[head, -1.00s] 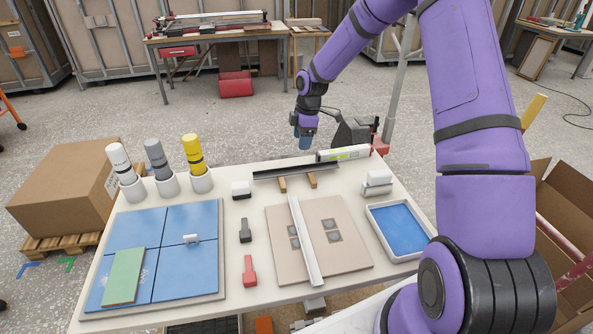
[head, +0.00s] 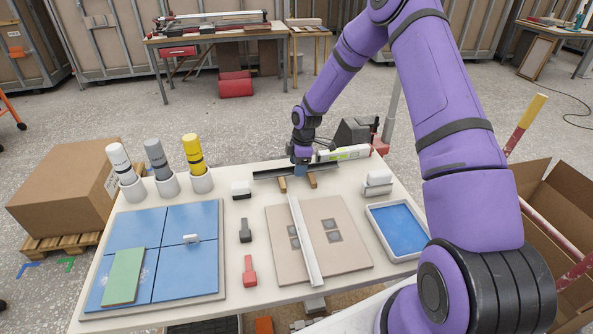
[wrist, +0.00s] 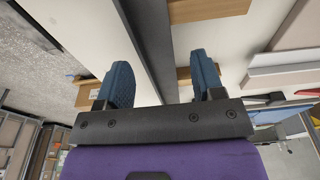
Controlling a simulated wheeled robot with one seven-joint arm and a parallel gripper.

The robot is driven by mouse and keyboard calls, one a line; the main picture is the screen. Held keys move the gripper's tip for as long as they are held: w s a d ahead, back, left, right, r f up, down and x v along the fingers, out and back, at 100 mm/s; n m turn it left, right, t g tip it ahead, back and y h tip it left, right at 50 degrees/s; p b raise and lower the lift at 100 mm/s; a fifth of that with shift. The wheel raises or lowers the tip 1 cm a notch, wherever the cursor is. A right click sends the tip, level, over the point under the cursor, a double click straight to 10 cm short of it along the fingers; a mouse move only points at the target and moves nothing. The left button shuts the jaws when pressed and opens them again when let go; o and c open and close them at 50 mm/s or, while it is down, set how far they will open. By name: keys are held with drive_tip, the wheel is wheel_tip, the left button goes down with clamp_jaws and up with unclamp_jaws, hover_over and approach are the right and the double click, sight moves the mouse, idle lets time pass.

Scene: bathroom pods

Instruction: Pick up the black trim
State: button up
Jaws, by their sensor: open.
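The black trim (head: 268,174) is a long dark bar lying across two small wooden blocks (head: 312,180) at the back of the table. My gripper (head: 301,170) is over the trim near its middle, at the height of the blocks or a little above. In the wrist view my gripper's two blue fingertips (wrist: 162,80) are apart, and the trim (wrist: 150,40) runs between them, with a gap on both sides. The fingers do not touch it. A wooden block also shows in the wrist view (wrist: 207,9).
A white-and-green tube (head: 345,153) lies just behind the trim on the right. A white strip (head: 306,240) rests on a beige board in front. Three tubes in white cups (head: 200,182) stand at the left, and a blue-bottomed tray (head: 374,228) at the right.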

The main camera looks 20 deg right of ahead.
drive_tip(key=shift+f, duration=0.25)
drive_tip(key=c, duration=1)
drive_tip(key=shift+r, duration=0.15)
